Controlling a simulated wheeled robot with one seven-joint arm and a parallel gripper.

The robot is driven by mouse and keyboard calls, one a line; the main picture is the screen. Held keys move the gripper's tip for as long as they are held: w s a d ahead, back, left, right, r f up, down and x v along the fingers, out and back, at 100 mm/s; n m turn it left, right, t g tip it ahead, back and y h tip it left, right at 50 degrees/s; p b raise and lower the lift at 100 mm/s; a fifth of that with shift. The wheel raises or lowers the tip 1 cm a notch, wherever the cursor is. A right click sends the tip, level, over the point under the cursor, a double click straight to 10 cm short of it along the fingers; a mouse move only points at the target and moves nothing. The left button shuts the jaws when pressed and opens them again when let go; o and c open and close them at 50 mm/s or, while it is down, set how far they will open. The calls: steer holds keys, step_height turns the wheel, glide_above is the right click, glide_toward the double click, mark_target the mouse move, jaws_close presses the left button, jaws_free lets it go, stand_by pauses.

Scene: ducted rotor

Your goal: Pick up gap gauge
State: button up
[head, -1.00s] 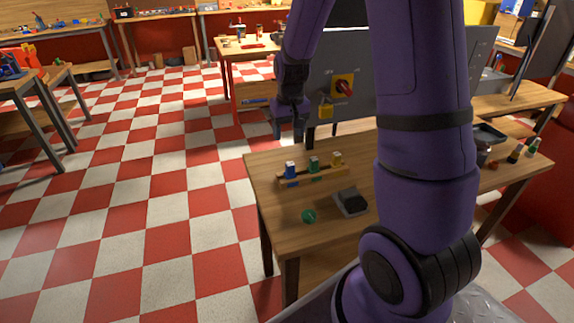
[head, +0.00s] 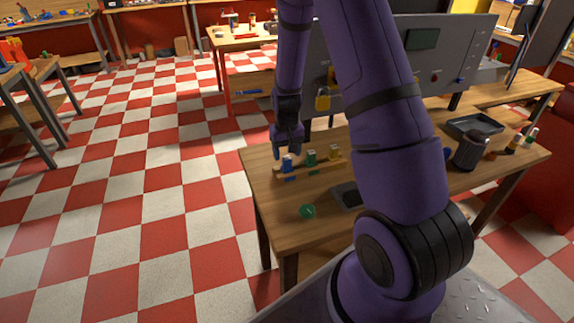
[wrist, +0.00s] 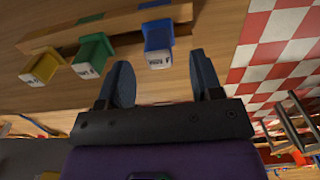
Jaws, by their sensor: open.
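Three small labelled blocks stand in a row on a wooden rack (head: 321,171) on the table: a blue one (head: 287,164), a green one (head: 311,158) and a yellow one (head: 335,153). I cannot tell which of them is the gap gauge. My gripper (head: 287,143) is just above and behind the blue block. In the wrist view my open gripper (wrist: 163,76) has its fingers apart with nothing between them. The blue block (wrist: 158,46) lies just ahead of the gap; the green (wrist: 92,56) and yellow (wrist: 40,68) blocks are to the left.
A green disc (head: 307,211) and a dark-topped grey block (head: 347,196) lie on the table (head: 262,195) in front of the rack. A black cup (head: 470,153) and a dark tray (head: 474,124) are at the right. A grey panel (head: 385,75) stands behind. My arm hides the table's middle.

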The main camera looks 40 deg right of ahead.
mark_target(287, 157)
steer(key=shift+f, duration=2.25)
steer(key=shift+c, duration=0.4)
steer(key=c, duration=0.9)
